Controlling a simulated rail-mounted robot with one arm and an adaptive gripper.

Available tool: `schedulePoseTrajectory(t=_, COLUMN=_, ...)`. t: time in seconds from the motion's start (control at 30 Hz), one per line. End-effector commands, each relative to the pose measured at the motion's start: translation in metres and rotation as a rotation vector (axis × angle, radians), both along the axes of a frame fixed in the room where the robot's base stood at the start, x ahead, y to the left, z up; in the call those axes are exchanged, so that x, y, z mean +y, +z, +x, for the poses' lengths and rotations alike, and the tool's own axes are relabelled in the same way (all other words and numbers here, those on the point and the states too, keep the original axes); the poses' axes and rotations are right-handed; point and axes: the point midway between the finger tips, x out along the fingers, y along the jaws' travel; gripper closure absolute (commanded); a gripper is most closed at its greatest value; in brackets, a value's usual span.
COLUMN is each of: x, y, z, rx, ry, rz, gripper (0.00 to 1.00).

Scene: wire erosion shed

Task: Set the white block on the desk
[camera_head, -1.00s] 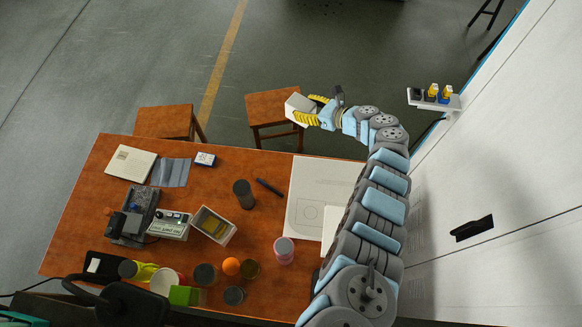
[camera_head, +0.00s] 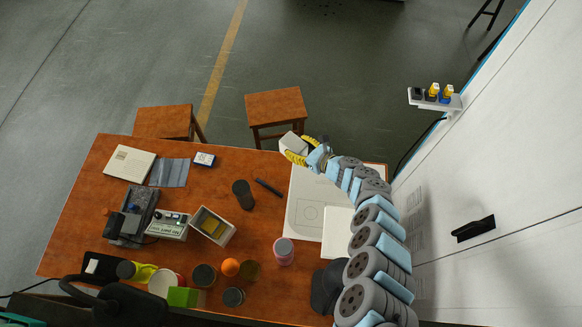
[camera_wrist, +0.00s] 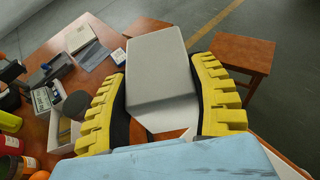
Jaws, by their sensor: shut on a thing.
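The white block (camera_head: 293,142) is between the yellow fingers of my gripper (camera_head: 308,150), above the far edge of the desk (camera_head: 150,225). In the wrist view the block (camera_wrist: 160,65) fills the space between the fingers (camera_wrist: 163,105), which are shut on its two sides. The block looks pale grey-white and slightly tilted there. I cannot tell its exact height above the desk. The orange-brown desk also shows behind the gripper at left in the wrist view (camera_wrist: 62,45).
A large white sheet (camera_head: 305,205) lies under the arm. A dark cylinder (camera_head: 243,194), black marker (camera_head: 269,187), open box (camera_head: 213,226), pink jar (camera_head: 284,251) and orange ball (camera_head: 230,267) stand nearby. Two stools (camera_head: 277,107) (camera_head: 165,122) stand beyond the desk. A wall shelf (camera_head: 434,98) is at right.

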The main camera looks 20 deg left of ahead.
Motion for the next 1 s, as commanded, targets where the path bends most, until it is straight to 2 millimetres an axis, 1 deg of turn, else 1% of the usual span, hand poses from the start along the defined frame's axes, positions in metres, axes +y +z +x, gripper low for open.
schedulePoseTrajectory(t=0.03, x=-0.002, y=-0.011, z=-0.009, rx=0.006, ry=-0.022, rz=0.003, gripper=0.8)
schedulePoseTrajectory(t=0.17, x=-0.005, y=-0.042, z=-0.036, rx=0.01, ry=-0.079, rz=0.005, gripper=0.8)
schedulePoseTrajectory(t=0.2, x=-0.003, y=-0.05, z=-0.045, rx=0.011, ry=-0.093, rz=0.008, gripper=0.8)
schedulePoseTrajectory(t=0.33, x=-0.005, y=-0.072, z=-0.067, rx=0.009, ry=-0.137, rz=0.005, gripper=0.8)
schedulePoseTrajectory(t=0.4, x=-0.005, y=-0.08, z=-0.076, rx=0.007, ry=-0.151, rz=0.004, gripper=0.8)
schedulePoseTrajectory(t=0.5, x=-0.005, y=-0.086, z=-0.084, rx=0.002, ry=-0.163, rz=0.003, gripper=0.8)
schedulePoseTrajectory(t=0.57, x=-0.004, y=-0.089, z=-0.086, rx=0.0, ry=-0.166, rz=0.003, gripper=0.8)
schedulePoseTrajectory(t=0.67, x=-0.003, y=-0.093, z=-0.084, rx=-0.002, ry=-0.167, rz=0.001, gripper=0.8)
schedulePoseTrajectory(t=1.0, x=0.003, y=-0.106, z=-0.059, rx=-0.004, ry=-0.166, rz=-0.002, gripper=0.8)
